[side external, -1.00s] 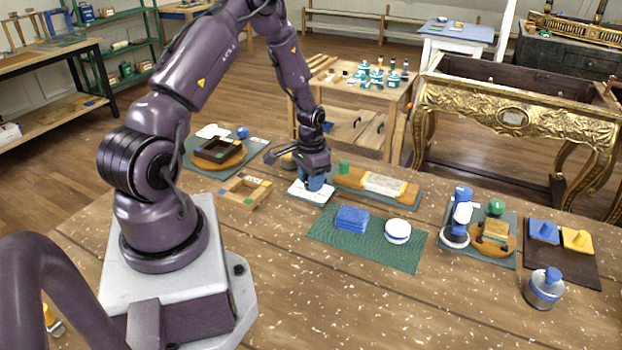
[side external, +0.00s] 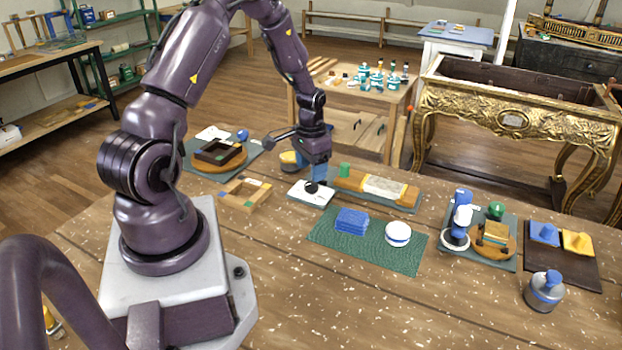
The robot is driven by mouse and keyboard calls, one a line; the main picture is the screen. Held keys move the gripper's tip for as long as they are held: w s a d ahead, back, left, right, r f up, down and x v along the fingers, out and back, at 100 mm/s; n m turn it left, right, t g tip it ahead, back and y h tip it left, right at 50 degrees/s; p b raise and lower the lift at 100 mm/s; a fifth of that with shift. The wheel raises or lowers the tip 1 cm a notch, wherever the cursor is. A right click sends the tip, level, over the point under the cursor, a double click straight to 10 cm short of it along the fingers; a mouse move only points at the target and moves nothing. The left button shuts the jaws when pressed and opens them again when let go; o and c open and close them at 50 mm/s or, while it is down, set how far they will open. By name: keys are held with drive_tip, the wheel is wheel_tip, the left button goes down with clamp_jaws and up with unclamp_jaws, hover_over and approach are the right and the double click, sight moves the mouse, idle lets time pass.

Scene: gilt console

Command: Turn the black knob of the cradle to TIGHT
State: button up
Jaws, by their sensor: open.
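A small black knob (side external: 312,187) shows on a white plate (side external: 298,195) on the bench, just left of the long wooden piece. It is the only black knob I can make out, but its markings are too small to read, so I cannot tell its setting. My gripper (side external: 318,179) points down just above and behind the knob, with blue at its fingers. It is open, and I see nothing held in it. Whether a finger touches the knob cannot be told from this side.
A long wooden piece (side external: 350,182) with a pale panel and green peg lies right of the gripper. A wooden frame (side external: 232,201) lies to the left. A green mat (side external: 370,252) with blue cloths (side external: 352,221) and a white round tin (side external: 398,234) lies in front.

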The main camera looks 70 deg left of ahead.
sight(311, 184)
wheel_tip(311, 184, up, 8)
drive_tip(key=shift+r, duration=0.2)
idle(0.3)
drive_tip(key=s+d+r+m+t, duration=0.1)
drive_tip(key=s+d+r, duration=0.4)
drive_tip(key=d+r, duration=0.5)
drive_tip(key=s+d+r+m+t, duration=0.1)
drive_tip(key=s+d+r+t, duration=0.3)
drive_tip(key=d+r, duration=0.6)
drive_tip(key=s+d, duration=0.2)
drive_tip(key=d, duration=0.3)
drive_tip(key=shift+d+m+t, duration=0.25)
drive_tip(key=shift+m+t, duration=0.05)
drive_tip(key=shift+m, duration=0.1)
